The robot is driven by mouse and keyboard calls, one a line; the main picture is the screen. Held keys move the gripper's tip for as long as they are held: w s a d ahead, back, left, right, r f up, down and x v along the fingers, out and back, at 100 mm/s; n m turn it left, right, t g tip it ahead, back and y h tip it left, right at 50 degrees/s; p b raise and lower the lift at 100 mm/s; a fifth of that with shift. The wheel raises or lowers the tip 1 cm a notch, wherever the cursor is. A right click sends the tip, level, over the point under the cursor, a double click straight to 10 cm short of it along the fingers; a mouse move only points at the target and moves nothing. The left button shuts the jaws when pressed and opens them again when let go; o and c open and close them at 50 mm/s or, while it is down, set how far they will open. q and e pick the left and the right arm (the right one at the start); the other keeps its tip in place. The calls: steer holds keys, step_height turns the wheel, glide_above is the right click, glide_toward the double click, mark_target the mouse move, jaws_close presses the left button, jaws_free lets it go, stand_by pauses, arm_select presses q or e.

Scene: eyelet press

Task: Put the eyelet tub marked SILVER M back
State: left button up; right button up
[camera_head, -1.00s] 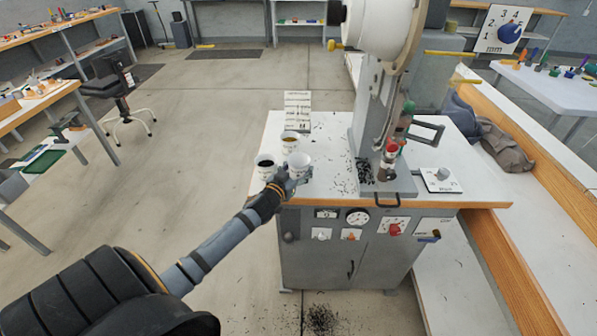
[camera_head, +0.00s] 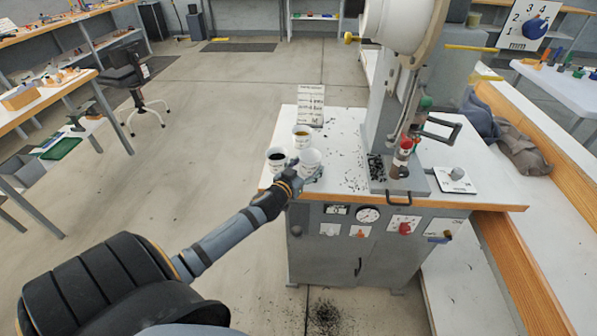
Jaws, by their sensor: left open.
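Three white tubs stand on the press table's white top (camera_head: 345,165), near its left edge. The front right tub (camera_head: 310,158) looks pale inside. The marks on the tubs are too small to read, so I cannot tell which is SILVER M. My left gripper (camera_head: 302,178) is open at the front right tub, with its fingers low at the tub's near side. It partly hides the tub's lower part. My right gripper is out of view.
A white card with printed lines (camera_head: 311,104) stands behind the tubs. The eyelet press (camera_head: 396,150) rises to their right, with dark bits scattered around its base. A small white box with a knob (camera_head: 454,179) is at the right. The tabletop between tubs and press is mostly free.

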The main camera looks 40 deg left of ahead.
mark_target(305, 170)
arm_select(q)
steer(key=s, duration=0.4)
steer(key=shift+d+r+b, duration=0.15)
steer(key=shift+d+b, duration=0.1)
steer(key=shift+b, duration=0.05)
steer(key=s+r+p, duration=0.1)
steer(key=s, duration=0.5)
steer(key=shift+s+d+r+p, duration=0.15)
steer(key=shift+s+d+p, duration=0.05)
steer(key=shift+d+p, duration=0.2)
